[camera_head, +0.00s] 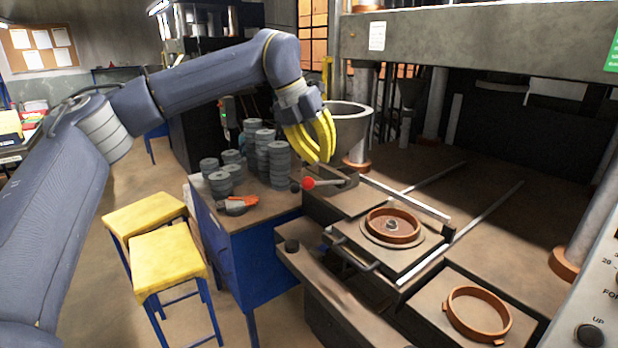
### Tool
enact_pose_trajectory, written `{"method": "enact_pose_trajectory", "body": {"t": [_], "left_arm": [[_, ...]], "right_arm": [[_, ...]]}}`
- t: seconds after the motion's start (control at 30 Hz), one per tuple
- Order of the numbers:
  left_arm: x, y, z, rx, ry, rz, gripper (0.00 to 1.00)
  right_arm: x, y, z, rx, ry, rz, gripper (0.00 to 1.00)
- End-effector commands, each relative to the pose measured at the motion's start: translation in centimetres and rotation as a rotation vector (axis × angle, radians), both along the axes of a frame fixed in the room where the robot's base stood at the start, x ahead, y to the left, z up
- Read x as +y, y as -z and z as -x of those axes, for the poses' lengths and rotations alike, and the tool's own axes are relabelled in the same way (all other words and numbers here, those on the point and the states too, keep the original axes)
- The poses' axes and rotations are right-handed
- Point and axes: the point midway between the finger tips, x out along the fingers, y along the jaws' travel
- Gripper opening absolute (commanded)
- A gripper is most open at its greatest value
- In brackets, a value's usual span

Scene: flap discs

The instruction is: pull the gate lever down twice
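A lever with a red ball knob (308,184) sticks out to the left from a dark mount below the grey hopper (348,128). Its short grey handle lies nearly level. My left gripper (322,160), with yellow fingers, hangs pointing down just above and slightly right of the knob, in front of the hopper. A small gap shows between the fingertips and the lever, and nothing is seen held. The fingers overlap in this view, so their opening is unclear. My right gripper is out of view.
Stacks of grey discs (279,165) and an orange-and-grey tool (238,204) are on the blue bench left of the lever. A brown ring mould (393,226) sits on the slide plate; another ring (478,314) lies front right. Yellow stools (168,258) stand at left.

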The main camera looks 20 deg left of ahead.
Motion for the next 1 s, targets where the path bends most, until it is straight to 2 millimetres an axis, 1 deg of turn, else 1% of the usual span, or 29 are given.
{"method": "enact_pose_trajectory", "body": {"t": [0.1,0.3,0.67,0.7,0.73,1.0], "left_arm": [[0.1,0.8,0.2,0.000,0.001,0.000,0.00],[0.2,1.4,0.3,0.000,0.001,0.001,0.00],[0.2,1.6,0.4,0.000,0.001,0.001,0.00],[0.2,1.5,0.4,0.000,0.001,0.001,0.04],[0.2,1.5,0.4,0.000,0.001,0.001,0.00],[0.2,1.5,0.4,0.000,0.001,0.001,0.00]], "right_arm": [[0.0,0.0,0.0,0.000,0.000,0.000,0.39],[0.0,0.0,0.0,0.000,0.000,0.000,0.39],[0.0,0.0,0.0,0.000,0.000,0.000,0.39],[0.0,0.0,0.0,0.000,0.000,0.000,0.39],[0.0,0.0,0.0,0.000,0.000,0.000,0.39],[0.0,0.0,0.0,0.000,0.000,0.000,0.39]]}}
